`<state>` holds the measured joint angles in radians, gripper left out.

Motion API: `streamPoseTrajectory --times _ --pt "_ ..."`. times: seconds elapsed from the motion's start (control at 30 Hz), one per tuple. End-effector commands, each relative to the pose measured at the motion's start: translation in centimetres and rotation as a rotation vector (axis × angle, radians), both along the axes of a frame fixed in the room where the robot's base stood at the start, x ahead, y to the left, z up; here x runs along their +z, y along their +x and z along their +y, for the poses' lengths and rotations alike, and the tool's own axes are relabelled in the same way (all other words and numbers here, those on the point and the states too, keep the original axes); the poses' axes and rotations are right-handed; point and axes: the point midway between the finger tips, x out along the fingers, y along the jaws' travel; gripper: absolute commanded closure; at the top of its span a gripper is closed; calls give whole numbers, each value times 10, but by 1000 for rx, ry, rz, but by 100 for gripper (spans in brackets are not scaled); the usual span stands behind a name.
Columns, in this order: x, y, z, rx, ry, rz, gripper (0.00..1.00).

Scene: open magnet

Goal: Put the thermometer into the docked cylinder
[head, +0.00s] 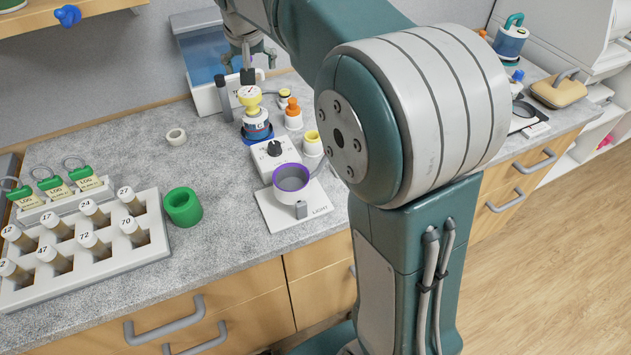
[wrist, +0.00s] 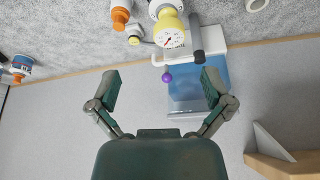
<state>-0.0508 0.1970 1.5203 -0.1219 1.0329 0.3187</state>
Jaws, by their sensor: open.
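The thermometer (head: 249,98) is yellow with a round white dial and stands upright on a blue-and-white base at the back of the counter. In the wrist view the thermometer (wrist: 171,32) is at the top, beyond my fingertips. My gripper (head: 240,70) is near and above it in the head view, partly hidden by my arm. In the wrist view my gripper (wrist: 161,82) is open, with nothing between its fingers.
Orange-topped (head: 293,113) and yellow-topped (head: 312,142) bottles stand right of the thermometer. A blue-and-white container (head: 206,62) is behind it. A vial rack (head: 95,262) and green ring (head: 183,206) are on the left. The counter between ring and stand is clear.

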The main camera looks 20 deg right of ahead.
Motion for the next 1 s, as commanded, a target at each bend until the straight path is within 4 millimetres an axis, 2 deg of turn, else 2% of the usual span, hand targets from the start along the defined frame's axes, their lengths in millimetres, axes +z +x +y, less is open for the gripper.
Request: streamPoseTrajectory --times 0.03,0.2,0.47,0.67,0.8,0.9,1.0 --pt "7 -18 -1 11 1 -7 0" --pt "15 -74 -5 51 1 -18 0" --pt "10 -161 -8 112 -2 -40 0" --pt "-9 -225 -9 158 -5 -58 0" --pt "-30 -267 -8 188 -8 -70 0" --pt "-45 -290 -8 205 -10 -77 0" --pt "-55 -305 -8 218 -13 -83 0"
